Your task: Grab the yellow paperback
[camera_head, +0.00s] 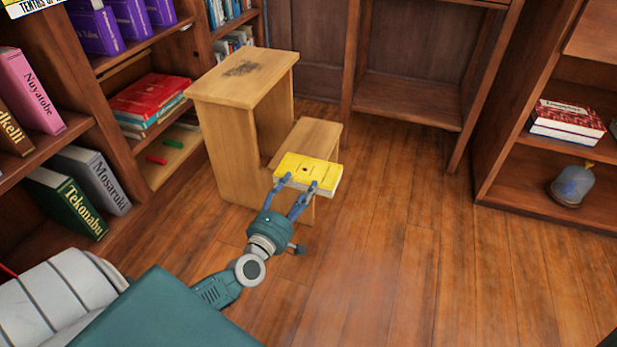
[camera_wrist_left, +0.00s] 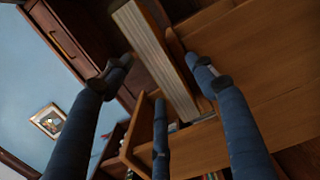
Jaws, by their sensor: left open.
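The yellow paperback (camera_head: 308,168) lies flat over the lower step of the wooden step stool (camera_head: 240,85), its near edge toward my arm. My left gripper (camera_head: 295,186) is open at that near edge, its blue fingers reaching up to the book. In the left wrist view the book's pale page edge (camera_wrist_left: 155,55) runs between the spread fingers of the left gripper (camera_wrist_left: 163,66). Whether the fingers touch the book is unclear. My right gripper is not in view.
A bookcase with a red book (camera_head: 150,95) and a green book (camera_head: 68,203) stands on the left. The right bookcase holds stacked books (camera_head: 568,118) and a glass dome (camera_head: 572,184). The wooden floor (camera_head: 430,260) right of the stool is clear.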

